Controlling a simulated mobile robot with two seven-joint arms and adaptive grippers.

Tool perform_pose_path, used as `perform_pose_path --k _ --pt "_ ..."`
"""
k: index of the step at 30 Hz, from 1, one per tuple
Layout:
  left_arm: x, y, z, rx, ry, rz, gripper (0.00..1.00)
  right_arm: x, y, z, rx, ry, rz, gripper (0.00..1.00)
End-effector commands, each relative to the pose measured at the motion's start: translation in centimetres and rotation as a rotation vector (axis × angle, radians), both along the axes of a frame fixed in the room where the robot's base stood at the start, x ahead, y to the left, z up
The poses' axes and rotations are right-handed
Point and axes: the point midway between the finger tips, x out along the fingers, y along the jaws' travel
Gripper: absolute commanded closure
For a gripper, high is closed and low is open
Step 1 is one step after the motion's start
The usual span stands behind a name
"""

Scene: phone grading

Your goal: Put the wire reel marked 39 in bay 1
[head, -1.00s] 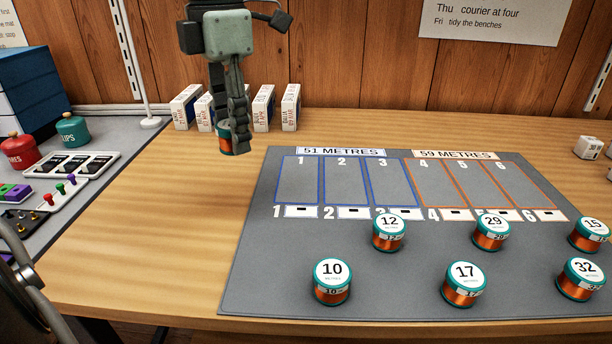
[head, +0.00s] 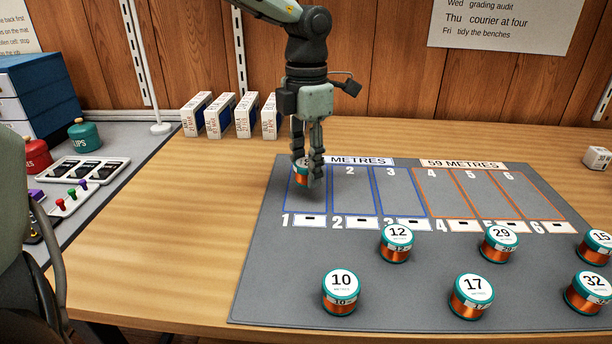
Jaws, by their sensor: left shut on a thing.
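My left gripper (head: 308,178) is shut on a wire reel (head: 301,176) with a teal rim and copper winding. The fingers cover much of the reel, and its number cannot be read. The reel is over the upper part of bay 1 (head: 300,204), the leftmost blue-outlined bay on the grey mat (head: 255,265). I cannot tell whether the reel touches the mat. The bay's label slot (head: 309,221) shows in front of it. My right gripper is not in view.
Reels marked 12 (head: 397,243), 29 (head: 499,244), 10 (head: 341,291), 17 (head: 471,297), 15 (head: 597,246) and 32 (head: 590,292) stand in front of the bays. Bays 2 to 6 look empty. Small white boxes (head: 218,115) stand behind, left of the gripper.

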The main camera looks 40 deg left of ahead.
Motion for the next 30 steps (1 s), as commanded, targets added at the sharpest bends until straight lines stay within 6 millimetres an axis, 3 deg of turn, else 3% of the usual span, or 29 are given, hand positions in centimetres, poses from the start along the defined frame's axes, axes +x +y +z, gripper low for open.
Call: perform_pose_path --k 6,16,23,24,29,30 --pt "-0.1 0.0 -2.6 -0.001 0.003 0.0 0.89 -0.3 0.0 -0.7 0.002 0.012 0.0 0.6" --pt "-0.1 0.0 -2.8 -0.001 0.0 0.0 0.89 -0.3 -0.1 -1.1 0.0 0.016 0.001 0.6" --pt "-0.1 0.0 -3.0 -0.002 0.001 0.001 0.89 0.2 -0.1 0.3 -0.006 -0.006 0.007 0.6" --pt "-0.1 0.0 -3.0 -0.002 0.001 0.0 0.61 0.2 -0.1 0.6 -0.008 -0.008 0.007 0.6" --pt "-0.1 0.0 -3.0 -0.002 0.001 0.0 0.41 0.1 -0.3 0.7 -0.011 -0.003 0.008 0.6" --pt "-0.1 0.0 -3.0 -0.002 0.001 0.001 0.41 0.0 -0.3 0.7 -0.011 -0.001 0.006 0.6"
